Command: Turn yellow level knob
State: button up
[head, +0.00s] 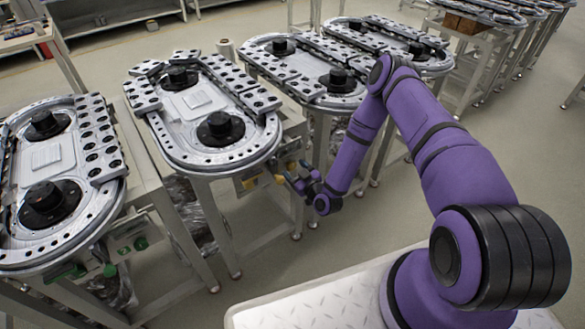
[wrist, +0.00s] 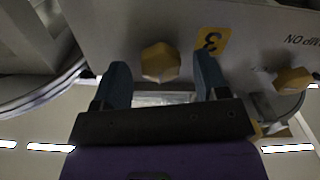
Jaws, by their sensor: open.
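A faceted yellow knob (wrist: 160,61) sticks out of a grey panel (wrist: 110,30) in the wrist view. My gripper (wrist: 161,66) is open, with one blue-grey finger on each side of this knob. Gaps show between the knob and both fingers; depth along the fingers is hard to tell. A second yellow knob (wrist: 293,80) is on the panel at the right, outside the fingers. In the head view my gripper (head: 289,176) is at the front of the second ring track from the left, beside a small yellow knob (head: 279,179).
A yellow label with an upside-down 3 (wrist: 211,41) is on the panel. The ring track (head: 205,155) is on a metal stand. The leftmost track (head: 45,250) has a panel with a green knob (head: 140,243). Open floor (head: 250,225) lies between the stands and my base.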

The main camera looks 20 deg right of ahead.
jog(key=shift+x, duration=0.9)
jog(key=c, duration=0.9)
jog(key=shift+m, duration=0.3)
